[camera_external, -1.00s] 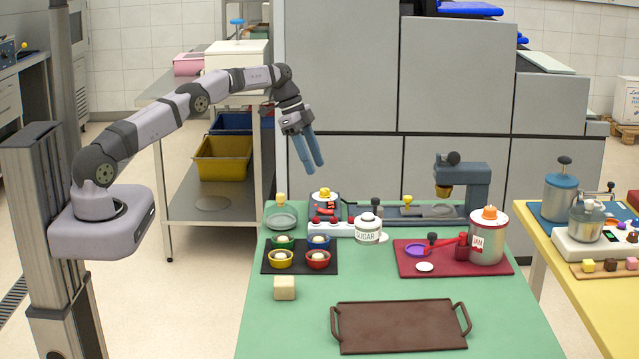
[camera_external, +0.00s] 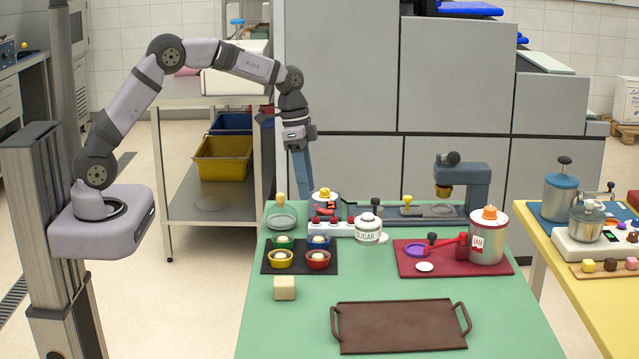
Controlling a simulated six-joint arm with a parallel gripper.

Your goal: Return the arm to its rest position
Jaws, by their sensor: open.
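My gripper (camera_external: 304,193) hangs from the raised arm over the far left part of the green table (camera_external: 400,290). Its blue fingers point down and are seen nearly edge-on, so they overlap. They are open, and nothing shows between them. The fingertips appear close beside the grey device with a yellow knob (camera_external: 325,196); whether they are behind it or above the table edge is hard to tell. The arm is bent at the elbow, with the upper link rising steeply from the base.
A glass dish (camera_external: 281,221), a black mat (camera_external: 270,262) with several coloured cups, a sugar jar (camera_external: 368,229) and a red tray (camera_external: 450,268) with a jam can (camera_external: 488,240) stand on the table. A brown tray (camera_external: 400,327) lies in front. A steel rack (camera_external: 210,205) stands behind left.

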